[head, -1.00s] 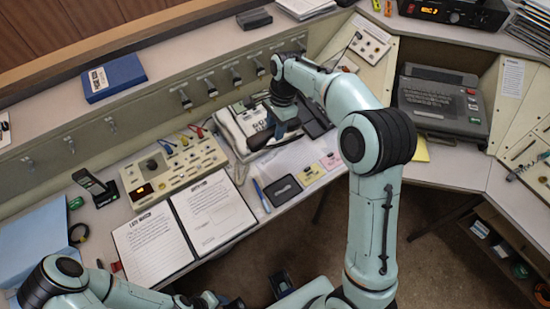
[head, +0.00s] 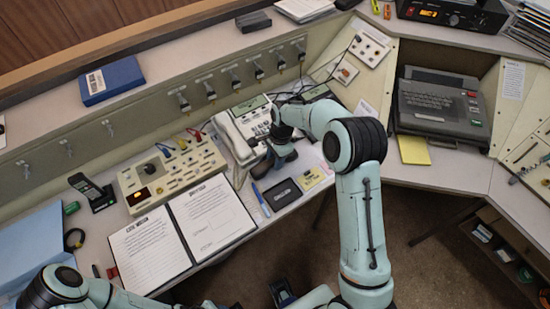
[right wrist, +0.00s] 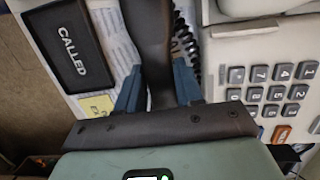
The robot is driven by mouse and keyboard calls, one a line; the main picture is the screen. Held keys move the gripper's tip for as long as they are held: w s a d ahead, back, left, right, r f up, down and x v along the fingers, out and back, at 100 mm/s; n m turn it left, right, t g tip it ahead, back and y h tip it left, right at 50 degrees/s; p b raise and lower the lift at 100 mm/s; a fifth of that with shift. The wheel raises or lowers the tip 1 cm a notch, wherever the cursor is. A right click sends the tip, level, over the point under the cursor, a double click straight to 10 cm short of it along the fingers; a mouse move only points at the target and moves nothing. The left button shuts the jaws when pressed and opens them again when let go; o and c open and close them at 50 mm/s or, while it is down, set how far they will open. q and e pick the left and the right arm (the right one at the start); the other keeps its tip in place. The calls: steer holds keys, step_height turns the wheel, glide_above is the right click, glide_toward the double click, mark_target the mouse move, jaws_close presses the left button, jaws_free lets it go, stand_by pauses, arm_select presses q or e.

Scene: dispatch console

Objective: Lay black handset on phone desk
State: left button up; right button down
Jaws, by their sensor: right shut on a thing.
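My right gripper (head: 276,158) is low over the desk, just right of a cream desk phone (head: 240,143). In the right wrist view its blue fingers (right wrist: 158,85) are shut on the black handset (right wrist: 150,35), a dark bar passing between them. A black coiled cord (right wrist: 183,35) shows beside it. The phone's keypad (right wrist: 268,88) is to the right in that view. Papers lie beneath the handset on the phone desk (head: 247,208). Whether the handset touches them I cannot tell.
A black "CALLED" tray (head: 283,194) and yellow notes (head: 311,178) lie close to the right gripper. An open binder (head: 180,232), a blue pen (head: 261,199) and a switch console (head: 172,172) are to the left. A grey keyboard terminal (head: 440,105) stands right.

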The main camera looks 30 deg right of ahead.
steer(key=shift+f, duration=0.1)
steer(key=c, duration=0.7)
jaws_free()
steer(key=shift+c, duration=0.2)
step_height(320, 180, up, 12)
steer(key=d+p, duration=0.1)
steer(key=shift+d, duration=0.4)
